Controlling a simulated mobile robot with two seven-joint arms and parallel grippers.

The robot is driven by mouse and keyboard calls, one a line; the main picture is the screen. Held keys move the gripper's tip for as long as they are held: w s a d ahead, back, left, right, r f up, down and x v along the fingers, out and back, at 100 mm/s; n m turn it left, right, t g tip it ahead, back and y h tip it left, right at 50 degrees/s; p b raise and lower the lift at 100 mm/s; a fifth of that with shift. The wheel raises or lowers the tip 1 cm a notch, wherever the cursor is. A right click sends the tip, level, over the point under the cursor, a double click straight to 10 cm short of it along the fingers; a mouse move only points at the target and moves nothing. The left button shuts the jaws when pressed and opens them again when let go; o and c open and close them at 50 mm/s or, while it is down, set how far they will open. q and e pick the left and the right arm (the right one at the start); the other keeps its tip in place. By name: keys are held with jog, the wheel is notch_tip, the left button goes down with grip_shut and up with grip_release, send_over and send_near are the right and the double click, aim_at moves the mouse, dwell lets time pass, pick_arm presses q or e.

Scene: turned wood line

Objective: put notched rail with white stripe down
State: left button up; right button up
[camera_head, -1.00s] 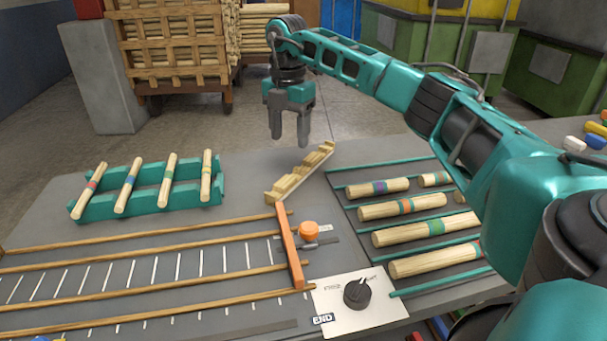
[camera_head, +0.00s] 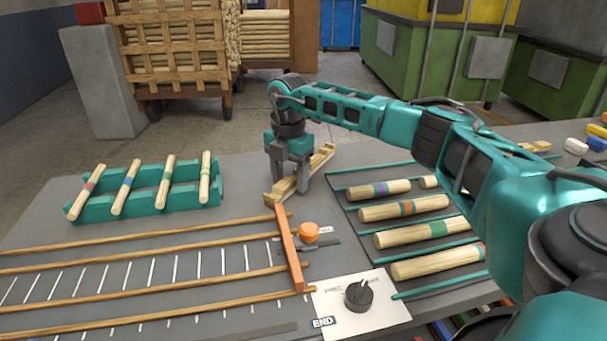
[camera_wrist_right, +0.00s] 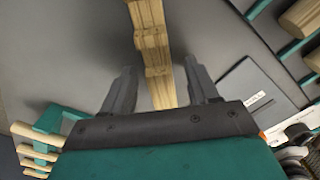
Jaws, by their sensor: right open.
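The notched rail (camera_head: 322,160) is a pale wooden bar with steps cut along it. It lies slanted on the grey table, beyond the orange bar; I cannot make out a white stripe on it. My right gripper (camera_head: 290,190) is low over the rail, with its fingers hiding part of the rail's middle. In the right wrist view the open right gripper (camera_wrist_right: 160,68) has one finger on each side of the rail (camera_wrist_right: 150,45), with gaps between. My left gripper is out of view.
A teal rack (camera_head: 145,201) with several striped sticks stands at the left. Striped dowels lie between teal strips at the right, close to the arm. An orange bar (camera_head: 290,250), an orange knob (camera_head: 309,232) and a white dial plate (camera_head: 335,300) are nearer.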

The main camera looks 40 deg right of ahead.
jog(key=shift+c, duration=0.4)
jog(key=c, duration=0.9)
grip_shut()
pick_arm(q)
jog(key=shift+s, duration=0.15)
pick_arm(e)
jog(key=shift+r, duration=0.1)
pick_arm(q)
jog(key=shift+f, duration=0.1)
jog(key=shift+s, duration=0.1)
pick_arm(e)
jog(key=shift+r, duration=0.1)
pick_arm(q)
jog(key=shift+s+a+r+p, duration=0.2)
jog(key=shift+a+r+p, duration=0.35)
jog(key=shift+p, duration=0.9)
pick_arm(e)
notch_tip(320, 180, up, 20)
